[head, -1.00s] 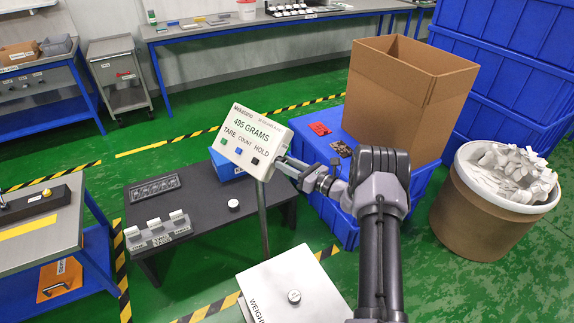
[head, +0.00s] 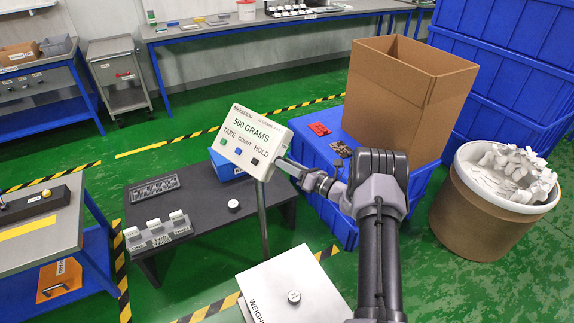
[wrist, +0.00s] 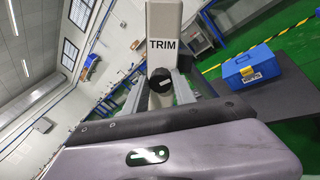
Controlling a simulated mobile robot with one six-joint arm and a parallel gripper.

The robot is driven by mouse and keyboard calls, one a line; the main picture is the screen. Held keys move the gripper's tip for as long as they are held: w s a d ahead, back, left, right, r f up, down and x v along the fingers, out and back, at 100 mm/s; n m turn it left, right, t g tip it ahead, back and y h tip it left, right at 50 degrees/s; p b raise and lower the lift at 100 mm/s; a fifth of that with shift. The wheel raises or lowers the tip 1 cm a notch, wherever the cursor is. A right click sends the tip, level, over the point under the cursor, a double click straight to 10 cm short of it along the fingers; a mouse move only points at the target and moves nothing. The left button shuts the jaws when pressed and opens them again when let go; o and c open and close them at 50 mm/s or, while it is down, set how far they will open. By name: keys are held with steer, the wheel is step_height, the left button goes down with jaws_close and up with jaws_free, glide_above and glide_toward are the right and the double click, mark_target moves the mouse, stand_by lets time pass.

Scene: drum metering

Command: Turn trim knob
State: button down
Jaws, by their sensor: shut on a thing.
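The scale's display unit (head: 252,139) stands on a post and reads 500 GRAMS, with TARE, COUNT and HOLD buttons on its face. In the wrist view its side panel (wrist: 163,22) is marked TRIM, and the black trim knob (wrist: 161,79) sits below that label. My gripper (wrist: 161,92) is shut on the trim knob, one finger on each side of it. In the head view my gripper (head: 287,165) meets the display unit's right side, and the knob is hidden there. The scale's platform (head: 290,285) bears a small round weight (head: 294,296).
A low dark table (head: 200,222) with a white round piece (head: 233,205) stands left of the post. Blue crates (head: 335,215) with a cardboard box (head: 405,85) are behind my arm. A drum of white parts (head: 500,205) stands at the right.

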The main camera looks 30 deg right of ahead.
steer(key=c, duration=1.1)
jaws_free()
steer(key=shift+o, duration=0.2)
steer(key=shift+s, duration=0.1)
steer(key=r+p+v, duration=0.1)
steer(key=p+v, duration=0.2)
steer(key=v, duration=1.4)
steer(key=shift+f, duration=0.4)
steer(key=shift+s+d, duration=0.1)
steer(key=shift+d, duration=0.05)
